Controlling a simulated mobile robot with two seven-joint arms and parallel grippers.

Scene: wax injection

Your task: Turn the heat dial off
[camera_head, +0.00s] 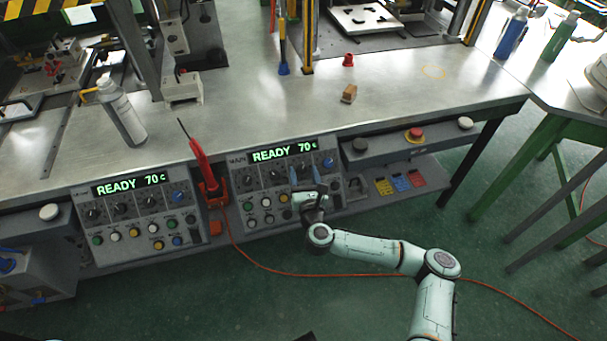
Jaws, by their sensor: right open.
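Two grey control panels sit on the front of the bench, a right panel (238,170) and a left panel (80,200). Each has a green READY 70 C display and a row of dark dials above coloured buttons. The dial labels are too small to read, so I cannot tell which one is the heat dial. My right gripper (305,174) is open in front of the right panel, its fingers apart at the right part of the dial row. It partly hides a dial there, and I cannot tell whether it touches it. My left gripper is not in view.
A red tool (203,165) stands in a holder between the panels, its orange cable running over the floor. A red emergency button (415,134) is on the bench front to the right. A white bottle (122,112) and a small brown block (349,93) are on the bench top.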

